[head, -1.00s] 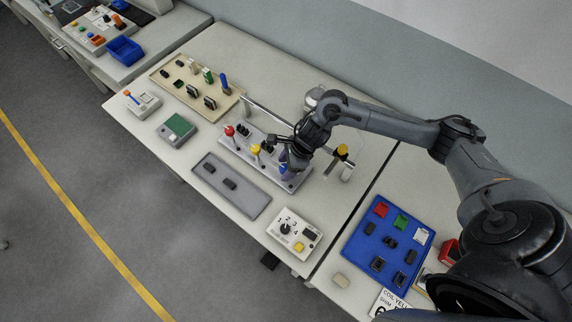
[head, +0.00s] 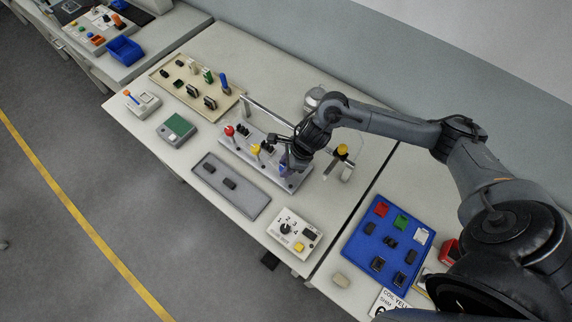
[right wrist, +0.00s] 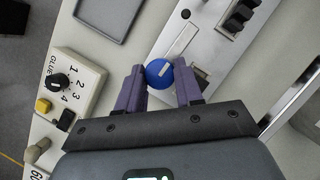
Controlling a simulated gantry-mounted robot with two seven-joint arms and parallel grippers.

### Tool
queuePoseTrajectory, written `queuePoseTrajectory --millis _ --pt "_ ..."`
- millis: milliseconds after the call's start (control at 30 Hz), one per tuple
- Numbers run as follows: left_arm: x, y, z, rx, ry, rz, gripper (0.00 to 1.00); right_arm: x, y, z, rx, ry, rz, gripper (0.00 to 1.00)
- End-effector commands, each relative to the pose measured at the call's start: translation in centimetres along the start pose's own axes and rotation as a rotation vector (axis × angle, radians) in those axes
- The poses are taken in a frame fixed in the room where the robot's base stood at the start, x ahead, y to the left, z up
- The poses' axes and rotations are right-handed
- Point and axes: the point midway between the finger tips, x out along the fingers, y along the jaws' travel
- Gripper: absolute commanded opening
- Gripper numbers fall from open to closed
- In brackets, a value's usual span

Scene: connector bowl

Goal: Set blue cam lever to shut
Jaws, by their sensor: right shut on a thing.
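The blue cam lever's round knob (right wrist: 159,74) shows in the right wrist view, with a pale line on its top. My right gripper (right wrist: 160,88) has its two purple fingers on either side of the knob, shut on it. In the head view the right gripper (head: 286,167) is over the near right end of the grey lever plate (head: 236,152) and mostly hides the blue lever. The red lever (head: 230,131) and yellow lever (head: 256,149) stand on the same plate. My left gripper is in neither view.
A grey tray (head: 255,204) lies in front of the plate. A white dial box (head: 312,237) is at the near right. A post with a yellow top (head: 342,150) stands right of the gripper, and a blue board (head: 364,254) lies further right.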

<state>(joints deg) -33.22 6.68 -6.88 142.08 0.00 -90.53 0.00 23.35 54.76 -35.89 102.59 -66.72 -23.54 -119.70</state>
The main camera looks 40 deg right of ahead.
Motion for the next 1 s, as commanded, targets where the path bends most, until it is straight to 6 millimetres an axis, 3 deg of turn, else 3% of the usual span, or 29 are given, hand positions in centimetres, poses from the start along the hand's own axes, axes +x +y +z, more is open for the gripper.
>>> queuePoseTrajectory --millis 467,1000 --pt "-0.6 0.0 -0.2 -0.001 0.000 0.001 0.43 -0.2 0.3 0.2 0.362 -0.002 -0.150 0.05" --pt "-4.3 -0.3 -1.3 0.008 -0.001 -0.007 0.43 -0.4 0.6 0.6 0.838 -0.002 -0.345 0.05"
